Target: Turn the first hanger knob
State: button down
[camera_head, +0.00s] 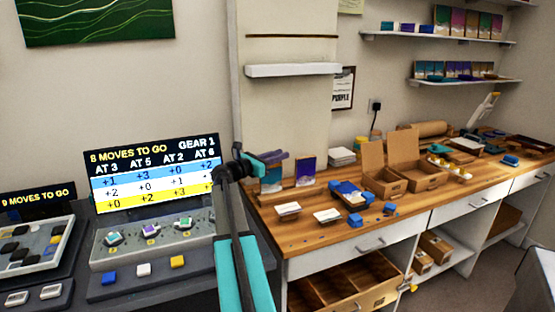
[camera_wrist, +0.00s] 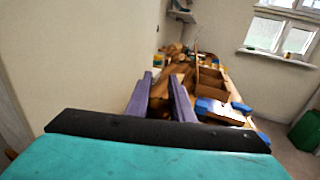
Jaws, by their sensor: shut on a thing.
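A console (camera_head: 105,254) stands at the left with several small knobs in a row; the leftmost knob (camera_head: 113,238) has a teal and white top. A knob with a purple mark (camera_head: 150,230) and a green one (camera_head: 185,223) sit to its right. My gripper (camera_head: 282,155) is up and right of the console, apart from these knobs, with its purple fingers pointing right. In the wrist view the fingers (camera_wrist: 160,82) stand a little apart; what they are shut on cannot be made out. My arm hides the console's right end.
A screen (camera_head: 152,174) above the knobs reads "8 moves to go" and "Gear 1". Blue, white and yellow buttons (camera_head: 143,269) line the console front. A wooden bench (camera_head: 310,240) with white trays, cards and cardboard boxes (camera_head: 418,172) lies right. A white shelf (camera_head: 293,70) hangs above.

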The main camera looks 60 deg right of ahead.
jog(key=m+g, duration=0.1)
jog(key=m+g+y+b, duration=0.1)
jog(key=g, duration=0.1)
jog(key=shift+s+f+y+b, duration=0.1)
jog(key=shift+s+y+b, duration=0.15)
jog(key=shift+y+b, duration=0.05)
jog(key=shift+s+a+m+g+y+b, duration=0.1)
jog(key=shift+s+m+g+y+b, duration=0.1)
jog(key=shift+m+g, duration=0.2)
jog(key=shift+s+a+m+g+y+b, duration=0.1)
jog(key=shift+m+g+y, duration=0.15)
jog(key=shift+g, duration=0.25)
jog(key=c, duration=1.5)
grip_release()
jog(key=shift+c, duration=0.2)
jog(key=shift+r, duration=0.25)
jog(key=shift+r, duration=1.5)
jog(key=s+a+r, duration=0.1)
jog(key=s+a, duration=0.8)
jog(key=a, duration=0.4)
jog(key=shift+a+r, duration=0.25)
jog(key=shift+r, duration=0.1)
